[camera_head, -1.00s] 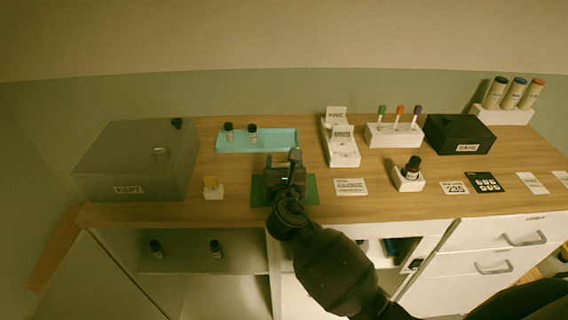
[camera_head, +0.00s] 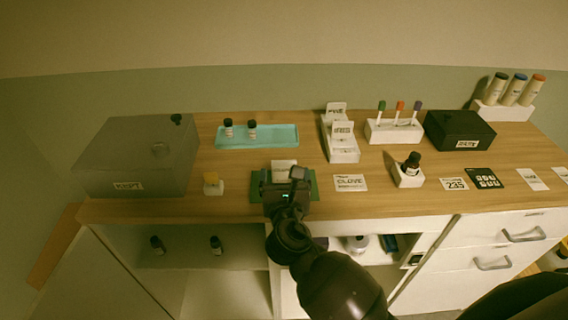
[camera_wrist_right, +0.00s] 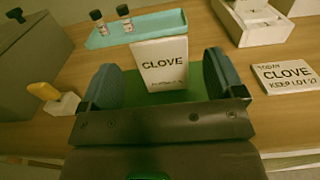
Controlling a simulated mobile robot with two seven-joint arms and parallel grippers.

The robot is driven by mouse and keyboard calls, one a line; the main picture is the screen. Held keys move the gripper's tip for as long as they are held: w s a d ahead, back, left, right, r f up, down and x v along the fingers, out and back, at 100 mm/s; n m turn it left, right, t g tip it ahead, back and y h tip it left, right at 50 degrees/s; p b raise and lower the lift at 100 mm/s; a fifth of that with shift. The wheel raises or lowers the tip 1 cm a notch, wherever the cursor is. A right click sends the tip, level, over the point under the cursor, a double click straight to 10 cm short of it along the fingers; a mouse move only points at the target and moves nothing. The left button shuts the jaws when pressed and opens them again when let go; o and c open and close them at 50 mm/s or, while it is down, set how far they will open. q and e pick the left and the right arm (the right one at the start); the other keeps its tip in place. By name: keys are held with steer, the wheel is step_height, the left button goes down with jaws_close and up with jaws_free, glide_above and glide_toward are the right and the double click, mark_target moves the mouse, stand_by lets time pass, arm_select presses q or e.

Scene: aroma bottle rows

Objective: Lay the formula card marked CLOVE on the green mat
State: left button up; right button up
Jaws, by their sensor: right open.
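The white formula card marked CLOVE (camera_head: 284,165) is at the far part of the green mat (camera_head: 314,186). In the right wrist view the card (camera_wrist_right: 160,64) faces me, its lower part over the mat (camera_wrist_right: 150,99); I cannot tell whether it lies fully flat. My right gripper (camera_head: 284,182) is over the mat, on the near side of the card. Its fingers are open, one on each side of the card's lower part in the wrist view, with gaps between. The gripper hides much of the mat. My left gripper is not in view.
A notice card reading CLOVE (camera_head: 350,183) lies right of the mat. A small yellow-topped block (camera_head: 213,184) stands left. Behind are a teal tray (camera_head: 285,139) with two bottles and a white card holder (camera_head: 343,155). A dark bottle (camera_head: 411,164) stands in a white stand at right.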

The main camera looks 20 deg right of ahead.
steer(key=v, duration=0.6)
stand_by(0.4)
steer(key=s+d+f+m+g, duration=0.1)
steer(key=d+m, duration=0.1)
steer(key=m, duration=0.1)
steer(key=s+d+f+m+g, duration=0.1)
steer(key=d+m, duration=0.1)
steer(key=s+d+f+m+g+h, duration=0.1)
steer(key=d+m+g, duration=0.1)
steer(key=m, duration=0.1)
steer(key=shift+s+d+f+m, duration=0.1)
steer(key=shift+s+f+m, duration=0.1)
steer(key=shift+f+m, duration=0.1)
steer(key=s+d+f+m+g+y, duration=0.3)
steer(key=s+d+m+g, duration=0.15)
steer(key=s+m, duration=0.65)
steer(key=s+d+f+m+g+y, duration=0.25)
steer(key=s+m+g, duration=0.4)
steer(key=m, duration=0.65)
steer(key=w+f+t, duration=0.5)
steer(key=f+t, duration=0.4)
steer(key=f, duration=0.1)
steer(key=shift+w+f+n, duration=0.15)
steer(key=shift+w+n, duration=0.25)
